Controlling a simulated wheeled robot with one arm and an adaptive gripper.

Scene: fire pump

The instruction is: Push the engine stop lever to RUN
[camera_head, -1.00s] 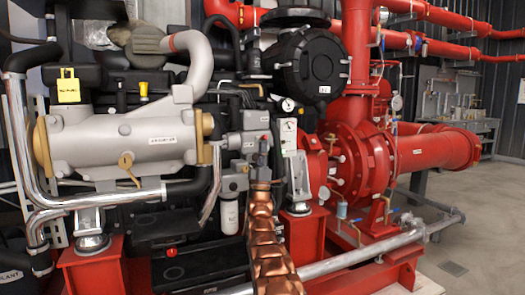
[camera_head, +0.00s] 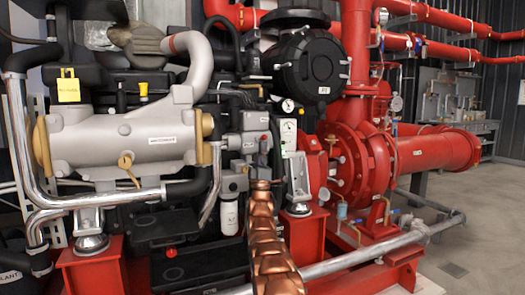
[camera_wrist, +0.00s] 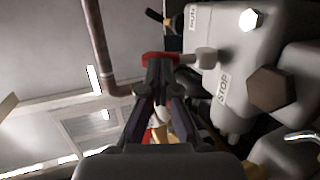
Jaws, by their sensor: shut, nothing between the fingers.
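The engine stop lever has a red end (camera_wrist: 154,58) and a pale grey stub (camera_wrist: 205,57) reaching toward a grey housing (camera_wrist: 232,62). It lies between the STOP label (camera_wrist: 223,90) and the RUN label (camera_wrist: 193,18) in the wrist view. My gripper (camera_wrist: 160,68) is shut and empty, its dark fingertips directly in front of the red end. They overlap it in the picture; I cannot tell whether they touch. In the head view my gripper (camera_head: 263,152) is small and dark at the engine's front, and the lever is too small to make out clearly.
A silver cooler cylinder (camera_head: 125,135) stands left of my gripper and the red pump (camera_head: 355,160) stands right. A white filter (camera_head: 229,215) sits close to my arm. In the wrist view, a brown pipe (camera_wrist: 98,45) runs at upper left. Open floor (camera_head: 480,240) lies far right.

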